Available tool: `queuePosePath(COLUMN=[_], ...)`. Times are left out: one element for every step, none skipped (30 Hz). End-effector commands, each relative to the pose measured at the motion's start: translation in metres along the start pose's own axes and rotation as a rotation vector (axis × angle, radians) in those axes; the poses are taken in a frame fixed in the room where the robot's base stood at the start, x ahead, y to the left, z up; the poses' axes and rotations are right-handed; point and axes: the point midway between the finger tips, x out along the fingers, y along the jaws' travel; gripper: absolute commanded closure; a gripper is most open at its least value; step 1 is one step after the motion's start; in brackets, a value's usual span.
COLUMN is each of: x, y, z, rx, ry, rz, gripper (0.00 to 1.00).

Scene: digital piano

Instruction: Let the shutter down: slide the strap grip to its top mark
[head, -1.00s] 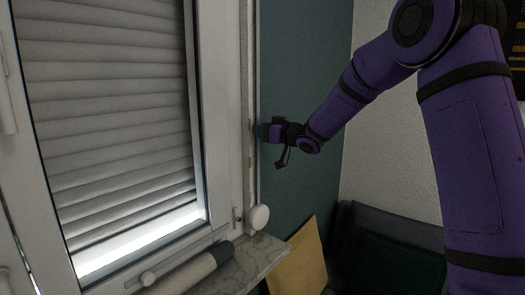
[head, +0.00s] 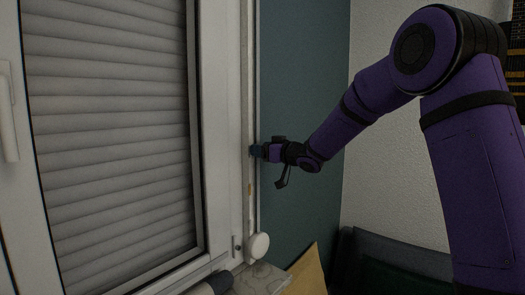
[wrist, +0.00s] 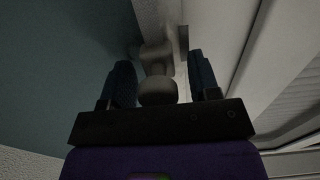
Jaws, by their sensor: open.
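The roller shutter (head: 112,130) fills the window, and its grey slats reach the visible lower edge of the pane with no bright gap. The pale strap (head: 250,110) runs upright along the right side of the window frame. My gripper (head: 257,151) is beside the strap, its dark blue fingers toward it. In the wrist view my gripper (wrist: 162,78) is open, with a finger on each side of a rounded grey knob, the strap grip (wrist: 157,91). A gap shows between the knob and each finger. The top mark cannot be made out.
A small yellowish mark (head: 249,188) shows on the strap strip below my gripper. A round white disc (head: 259,246) sits lower down above the sill (head: 262,279). A tan panel (head: 305,272) and dark seat (head: 385,255) stand lower right. The teal wall (head: 305,80) is clear.

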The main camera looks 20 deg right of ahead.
Motion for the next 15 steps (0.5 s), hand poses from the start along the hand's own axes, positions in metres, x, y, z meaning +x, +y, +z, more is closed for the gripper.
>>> queuePosePath(x=[-0.001, -0.003, -0.006, -0.009, -0.012, -0.018, -0.023, -0.029, -0.036, -0.042, -0.048, -0.056, -0.062, -0.067, -0.074], y=[0.000, 0.000, 0.000, 0.000, 0.000, 0.001, 0.001, 0.001, 0.001, 0.001, 0.001, 0.001, 0.001, 0.001, 0.001], z=[0.000, 0.000, 0.000, 0.000, 0.000, 0.000, 0.001, 0.000, 0.000, 0.000, 0.000, 0.000, 0.000, 0.000, 0.000], rx=[0.000, 0.000, 0.000, 0.000, 0.000, 0.000, 0.001, 0.000, 0.000, 0.000, -0.001, -0.001, 0.000, 0.000, 0.000], ry=[-0.001, -0.001, -0.001, -0.002, -0.002, -0.002, -0.002, -0.001, -0.001, -0.002, -0.001, -0.001, -0.001, -0.001, 0.000], rz=[0.000, 0.001, 0.001, 0.001, 0.002, 0.002, 0.003, 0.003, 0.004, 0.004, 0.003, 0.003, 0.004, 0.003, 0.002], gripper=[0.44, 0.44, 0.44, 0.44, 0.44, 0.44, 0.44, 0.44, 0.44, 0.44, 0.44, 0.44, 0.44, 0.44, 0.44])
